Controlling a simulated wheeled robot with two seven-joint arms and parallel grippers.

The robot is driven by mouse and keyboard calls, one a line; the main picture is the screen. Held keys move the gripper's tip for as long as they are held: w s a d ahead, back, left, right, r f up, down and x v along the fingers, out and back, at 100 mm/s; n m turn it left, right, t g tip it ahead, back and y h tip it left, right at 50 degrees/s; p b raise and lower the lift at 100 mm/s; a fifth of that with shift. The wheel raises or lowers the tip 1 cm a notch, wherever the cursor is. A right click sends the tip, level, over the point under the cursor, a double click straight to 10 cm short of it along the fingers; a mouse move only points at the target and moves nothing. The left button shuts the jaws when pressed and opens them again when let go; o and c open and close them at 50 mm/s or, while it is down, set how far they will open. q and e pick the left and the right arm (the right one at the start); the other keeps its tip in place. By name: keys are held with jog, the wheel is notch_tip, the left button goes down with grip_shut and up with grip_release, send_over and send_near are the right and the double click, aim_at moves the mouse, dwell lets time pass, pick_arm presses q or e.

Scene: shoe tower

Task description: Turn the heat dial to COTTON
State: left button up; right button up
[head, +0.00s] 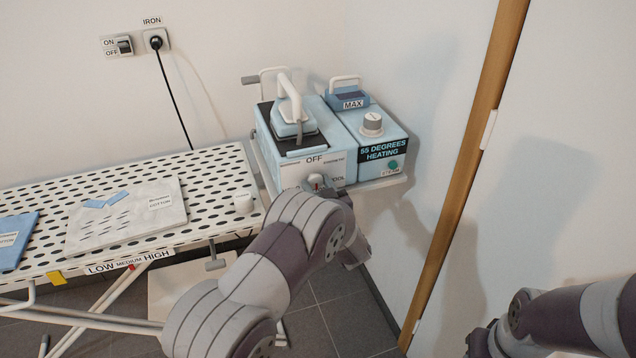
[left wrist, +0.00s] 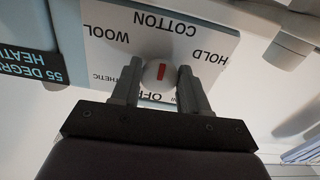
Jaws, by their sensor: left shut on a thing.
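The heat dial (left wrist: 152,78) is a pale round knob with a red mark on a white label plate. In the left wrist view, upside down, the plate (left wrist: 205,40) reads COTTON at the top, WOOL at left, HOLD at right and OFF at the bottom. The red mark lies roughly along the OFF–COTTON line; I cannot tell which end points. My left gripper (left wrist: 160,69) is shut on the dial, one finger on each side. In the head view the dial (head: 316,181) shows below OFF, and my left arm hides the lower plate. My right gripper is out of view.
The iron (head: 293,118) rests on the blue station, beside a heating unit (head: 380,137) with its own knob. A perforated ironing board (head: 215,165) with folded cloths (head: 90,230) stands left. A wooden post (head: 465,170) rises right. My right arm is lower right.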

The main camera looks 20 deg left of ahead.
pick_arm(q)
jog(key=shift+f+m, duration=0.1)
jog(key=shift+m, duration=0.2)
jog(key=o, duration=1)
jog(key=v, duration=1.2)
jog(key=shift+s+d+p, duration=0.2)
jog(key=shift+s+p, duration=0.1)
jog(key=shift+p, duration=0.05)
